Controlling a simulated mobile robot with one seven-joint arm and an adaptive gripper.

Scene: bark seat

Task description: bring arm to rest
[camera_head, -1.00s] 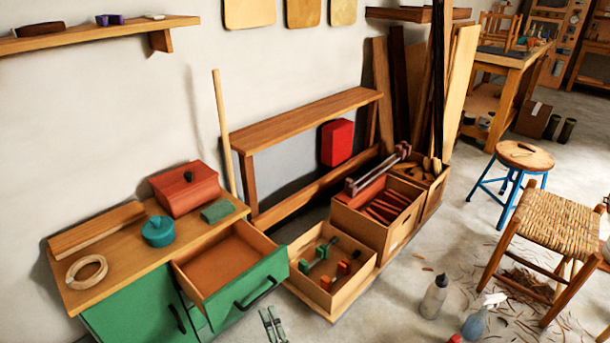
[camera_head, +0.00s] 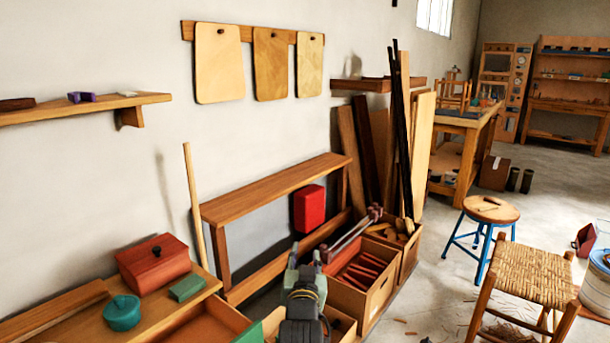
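My gripper (camera_head: 305,262) is at the lower middle of the head view, above the low wooden boxes. Its two grey-green fingers stand apart with a gap between them, and I see nothing held. My dark wrist below it hides part of the front box (camera_head: 342,325). To its left is the cabinet top (camera_head: 205,281), with a red lidded box (camera_head: 152,268), a teal lidded pot (camera_head: 122,313) and a green block (camera_head: 187,288) on it. An open drawer (camera_head: 205,325) shows at the bottom edge, mostly cut off.
A box of reddish wood pieces (camera_head: 380,290) with clamps across it stands right of my gripper. A woven seat (camera_head: 537,270) and a blue-legged stool (camera_head: 490,210) stand at right. Open floor lies between.

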